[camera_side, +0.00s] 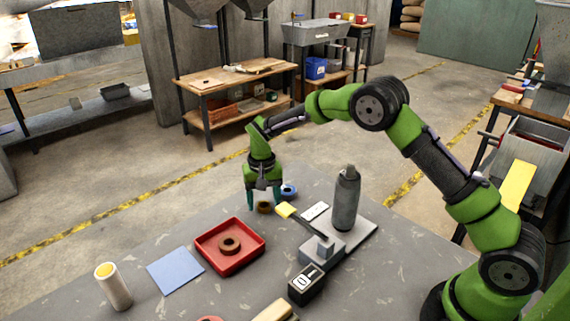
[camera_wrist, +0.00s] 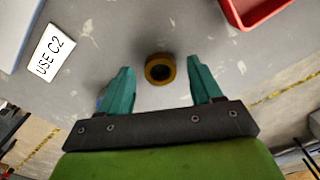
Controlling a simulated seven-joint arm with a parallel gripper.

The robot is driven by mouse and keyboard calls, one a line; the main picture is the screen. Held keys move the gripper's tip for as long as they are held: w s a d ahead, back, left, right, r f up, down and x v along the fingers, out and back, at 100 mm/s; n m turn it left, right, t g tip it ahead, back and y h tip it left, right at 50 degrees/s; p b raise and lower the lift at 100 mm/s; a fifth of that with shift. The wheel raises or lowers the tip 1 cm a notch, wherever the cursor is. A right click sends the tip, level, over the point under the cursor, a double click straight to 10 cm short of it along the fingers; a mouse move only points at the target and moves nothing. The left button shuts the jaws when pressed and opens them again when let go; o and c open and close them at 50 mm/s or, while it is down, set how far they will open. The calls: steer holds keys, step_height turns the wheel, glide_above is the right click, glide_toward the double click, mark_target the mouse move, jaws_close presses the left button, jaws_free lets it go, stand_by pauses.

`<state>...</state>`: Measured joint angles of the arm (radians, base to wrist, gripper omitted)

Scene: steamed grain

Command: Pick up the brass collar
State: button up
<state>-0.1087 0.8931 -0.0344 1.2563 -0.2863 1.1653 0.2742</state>
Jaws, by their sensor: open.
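The brass collar (camera_side: 264,208) is a short yellow-brown ring on the grey table, lying flat. In the wrist view the collar (camera_wrist: 152,70) shows its dark bore and lies in the gap between my two green fingers, just beyond or level with their tips. My gripper (camera_side: 263,196) points down above the collar in the side view, and it also shows in the wrist view (camera_wrist: 160,80). It is open and empty. Whether the fingers touch the collar cannot be told.
A blue ring (camera_side: 289,190) sits close to the collar, beside my finger. A red tray (camera_side: 212,259) holds a brown ring (camera_side: 229,244). A grey plate (camera_side: 362,224) carries a dark bottle (camera_side: 346,199). A "USE C2" card (camera_wrist: 51,52) lies nearby. A blue sheet (camera_side: 175,270) lies left.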

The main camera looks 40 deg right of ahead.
steer(key=shift+f, duration=0.55)
steer(key=shift+r, duration=0.1)
steer(key=c, duration=1.2)
